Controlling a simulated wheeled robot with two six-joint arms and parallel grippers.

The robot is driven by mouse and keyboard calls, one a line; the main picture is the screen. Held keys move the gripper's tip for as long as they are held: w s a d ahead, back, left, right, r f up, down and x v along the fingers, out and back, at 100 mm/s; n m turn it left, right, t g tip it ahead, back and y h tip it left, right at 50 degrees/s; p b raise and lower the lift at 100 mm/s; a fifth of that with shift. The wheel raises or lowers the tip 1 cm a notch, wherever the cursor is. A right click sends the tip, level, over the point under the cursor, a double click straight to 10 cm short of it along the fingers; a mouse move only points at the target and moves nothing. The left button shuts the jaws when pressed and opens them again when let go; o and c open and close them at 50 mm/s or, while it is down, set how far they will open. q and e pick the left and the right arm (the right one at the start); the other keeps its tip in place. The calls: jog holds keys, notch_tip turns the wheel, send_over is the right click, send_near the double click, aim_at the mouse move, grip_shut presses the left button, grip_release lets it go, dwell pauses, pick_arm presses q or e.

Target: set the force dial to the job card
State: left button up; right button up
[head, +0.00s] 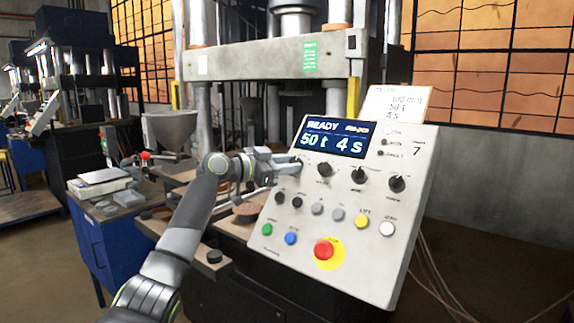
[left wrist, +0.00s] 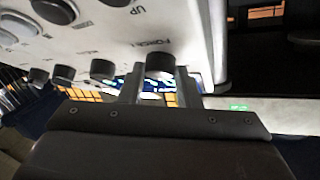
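The slanted control panel (head: 345,250) has a display (head: 335,136) reading "READY", "50 t" and "4 s". The job card (head: 396,104) above it also shows "50 t" and "4 s". My left gripper (head: 294,163) is at the panel's left edge, below the display. In the left wrist view, its fingers (left wrist: 161,84) stand on both sides of the black force dial (left wrist: 160,61), labelled FORCE, and look closed against it. In the head view the gripper mostly hides this dial. My right gripper is not in view.
More black knobs (head: 358,175) sit right of the force dial. Below are small knobs, coloured buttons and a red emergency stop (head: 324,249) on yellow. The press frame (head: 270,60) stands behind. A blue cabinet (head: 95,225) with a scale is at the left.

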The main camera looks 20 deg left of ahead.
pick_arm(q)
jog(key=o, duration=0.4)
jog(key=shift+s+a, duration=0.35)
jog(key=b+v, duration=0.5)
jog(key=v, duration=1.1)
jog(key=shift+s+a, duration=0.1)
jog(key=shift+s, duration=0.1)
